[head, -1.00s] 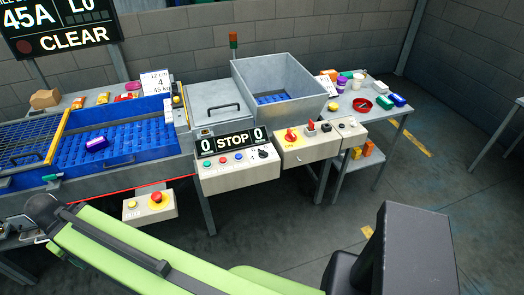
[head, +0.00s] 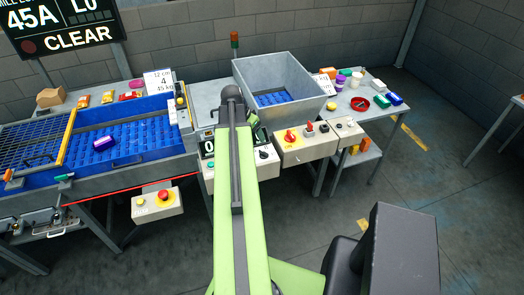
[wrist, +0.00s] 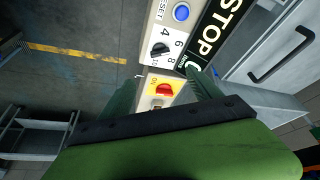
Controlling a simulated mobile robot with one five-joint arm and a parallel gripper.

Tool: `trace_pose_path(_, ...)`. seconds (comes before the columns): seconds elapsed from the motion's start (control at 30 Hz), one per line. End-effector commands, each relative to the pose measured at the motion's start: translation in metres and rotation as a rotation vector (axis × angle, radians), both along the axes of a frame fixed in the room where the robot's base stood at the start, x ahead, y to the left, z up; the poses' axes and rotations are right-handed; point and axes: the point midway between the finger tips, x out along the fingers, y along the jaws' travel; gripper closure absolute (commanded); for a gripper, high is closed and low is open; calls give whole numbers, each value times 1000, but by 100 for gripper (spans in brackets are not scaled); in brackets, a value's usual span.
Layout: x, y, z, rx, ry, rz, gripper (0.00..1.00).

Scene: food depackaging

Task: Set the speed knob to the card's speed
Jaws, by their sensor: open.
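The black speed knob (head: 263,153) is on the white control panel (head: 209,183), right of my arm in the head view. In the wrist view the knob (wrist: 159,50) stands among the numbers 4, 6, 8 and 10; its exact setting is hard to read. The white card (head: 158,82) behind the blue belt reads 12 cm, 4, 45 kg. My gripper (wrist: 166,84) is open and empty, its green fingers spread below the knob in the wrist picture. A red rotary switch on a yellow plate (wrist: 163,89) shows between them.
The panel's STOP display (wrist: 211,32) and a blue button (wrist: 182,12) are near the knob. A grey hopper (head: 285,83) stands behind the panels. A second switch box (head: 305,150) adjoins on the right. The floor at right is open.

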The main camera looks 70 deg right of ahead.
Motion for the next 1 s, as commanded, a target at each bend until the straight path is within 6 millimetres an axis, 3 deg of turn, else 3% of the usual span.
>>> trace_pose_path(0.27,-2,-10,-35,1,1,3,27)
trace_pose_path(0.8,-18,-51,-145,2,1,5,27)
trace_pose_path(1.0,-21,-60,-162,1,1,6,27)
